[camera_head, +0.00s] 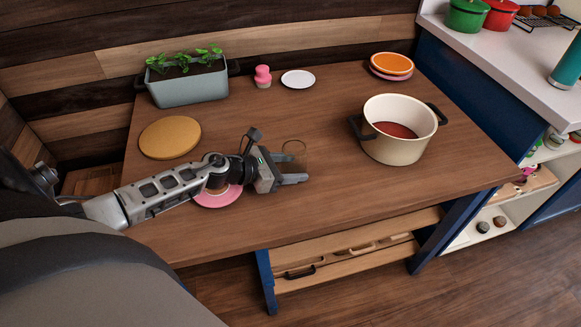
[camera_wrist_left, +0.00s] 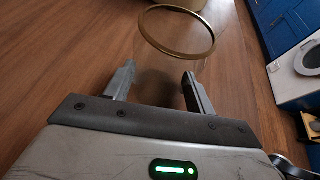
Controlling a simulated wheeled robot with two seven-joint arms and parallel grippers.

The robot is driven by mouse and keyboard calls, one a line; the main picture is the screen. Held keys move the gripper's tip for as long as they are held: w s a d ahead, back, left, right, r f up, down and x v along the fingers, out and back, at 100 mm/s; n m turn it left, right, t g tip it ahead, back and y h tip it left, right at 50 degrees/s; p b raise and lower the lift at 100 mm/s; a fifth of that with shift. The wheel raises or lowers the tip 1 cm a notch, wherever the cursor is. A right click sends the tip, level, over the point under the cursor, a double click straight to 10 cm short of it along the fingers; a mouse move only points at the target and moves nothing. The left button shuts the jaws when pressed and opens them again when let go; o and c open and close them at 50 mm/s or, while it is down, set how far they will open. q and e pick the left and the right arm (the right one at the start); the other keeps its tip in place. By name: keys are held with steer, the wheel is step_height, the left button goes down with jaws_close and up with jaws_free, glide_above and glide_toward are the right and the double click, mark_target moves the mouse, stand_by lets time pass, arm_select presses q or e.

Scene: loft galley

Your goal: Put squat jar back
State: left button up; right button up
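The squat jar is clear glass with a thin brass-coloured rim. It stands upright on the wooden table, and its rim shows faintly in the head view (camera_head: 293,141) and clearly in the left wrist view (camera_wrist_left: 211,46). My left gripper (camera_head: 298,167) is low over the table at the jar. Its fingers are apart, and in the left wrist view (camera_wrist_left: 160,78) the jar is at and just beyond the fingertips, a little right of centre. Firm contact with the glass does not show. The jar's lower part is hard to see. My right gripper is out of view.
A cream pot (camera_head: 397,145) stands to the right. A pink plate (camera_head: 218,197) lies under my left arm, near a round cork mat (camera_head: 170,138). A planter (camera_head: 188,87), pink item (camera_head: 263,77), white saucer (camera_head: 298,79) and orange dish (camera_head: 391,64) line the back.

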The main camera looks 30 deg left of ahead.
arm_select(q)
steer(key=o, duration=0.4)
steer(key=shift+o, duration=0.2)
steer(key=shift+r, duration=0.15)
steer(key=shift+s+a, duration=0.15)
steer(key=shift+s, duration=0.15)
steer(key=v, duration=1)
steer(key=shift+s+a+r, duration=0.1)
steer(key=shift+s+r, duration=0.05)
steer(key=shift+s, duration=0.2)
steer(key=shift+s+a+r, duration=0.15)
steer(key=shift+s+r, duration=0.05)
steer(key=shift+s, duration=0.05)
